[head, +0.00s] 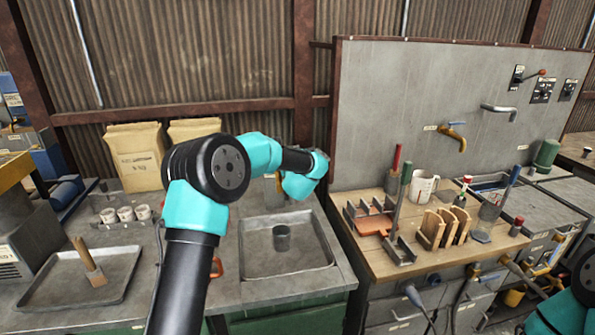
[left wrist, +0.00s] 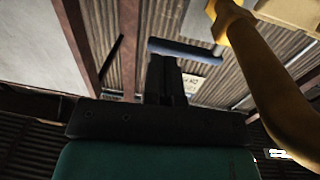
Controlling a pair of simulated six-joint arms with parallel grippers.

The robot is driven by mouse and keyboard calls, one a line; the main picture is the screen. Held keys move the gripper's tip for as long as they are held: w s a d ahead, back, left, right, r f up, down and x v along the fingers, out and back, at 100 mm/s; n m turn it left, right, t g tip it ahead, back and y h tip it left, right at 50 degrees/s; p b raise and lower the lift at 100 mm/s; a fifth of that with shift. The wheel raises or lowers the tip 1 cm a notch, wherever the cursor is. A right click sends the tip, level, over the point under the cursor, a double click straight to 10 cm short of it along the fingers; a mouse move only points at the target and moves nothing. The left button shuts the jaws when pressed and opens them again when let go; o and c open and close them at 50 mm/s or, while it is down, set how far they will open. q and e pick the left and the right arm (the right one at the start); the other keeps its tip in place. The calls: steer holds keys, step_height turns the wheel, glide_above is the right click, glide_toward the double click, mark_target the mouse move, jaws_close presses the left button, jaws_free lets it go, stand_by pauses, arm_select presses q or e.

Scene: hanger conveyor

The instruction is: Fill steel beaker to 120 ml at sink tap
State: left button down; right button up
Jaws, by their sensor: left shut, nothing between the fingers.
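A steel beaker (head: 281,237) stands upright in the sink basin (head: 262,270) in the head view; its water level cannot be read. Behind my left wrist, a bit of the yellow tap (head: 279,183) shows above the sink. In the left wrist view the yellow tap's spout (left wrist: 262,85) curves down at the right, with a blue lever (left wrist: 187,52) beside it. My left gripper (left wrist: 167,62) is shut and empty, its fingertips close to the lever; I cannot tell whether they touch. Its fingers are hidden in the head view. Only part of my right arm shows, without its gripper.
A wooden bench with a white mug (head: 424,188), racks and tools stands right of the sink. A second yellow tap (head: 455,136) is on the grey panel. Paper sacks (head: 138,157), small cups (head: 125,214) and a metal tray (head: 82,278) lie left.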

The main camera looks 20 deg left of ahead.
arm_select(q)
steer(key=d+v, duration=0.1)
steer(key=v, duration=1)
steer(key=shift+d, duration=0.25)
